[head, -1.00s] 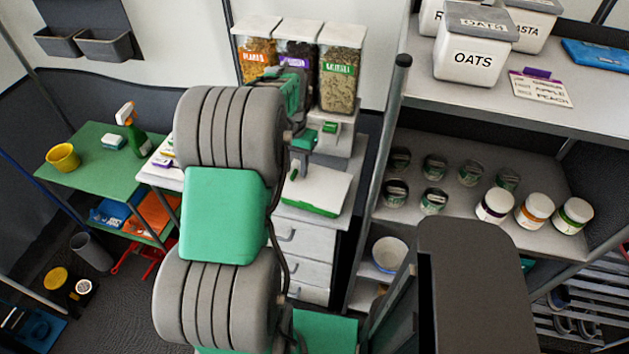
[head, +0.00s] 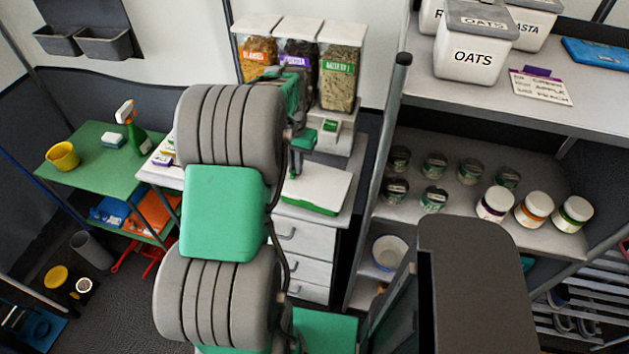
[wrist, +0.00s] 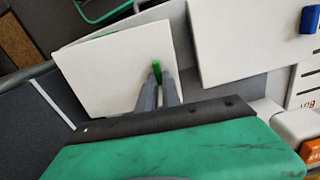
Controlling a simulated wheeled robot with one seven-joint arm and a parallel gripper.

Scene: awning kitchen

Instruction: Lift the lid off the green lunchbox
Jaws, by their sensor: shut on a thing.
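The green lunchbox (head: 310,207) sits on the white counter behind my arm in the head view. It has a flat white lid (head: 326,183) on a green body, and my arm hides its left end. The lid also fills the upper left of the wrist view (wrist: 105,70), with a small green handle (wrist: 166,72) standing up from it. My gripper (wrist: 157,73) is shut on that handle. In the head view my gripper (head: 295,168) is above the lid's left part. I cannot tell whether there is a gap between lid and body.
Cereal dispensers (head: 343,68) stand just behind the lunchbox. A shelf post (head: 380,180) rises at its right, with jars and tins on the shelf beyond. In the wrist view another white panel with a blue handle (wrist: 310,19) lies to the right.

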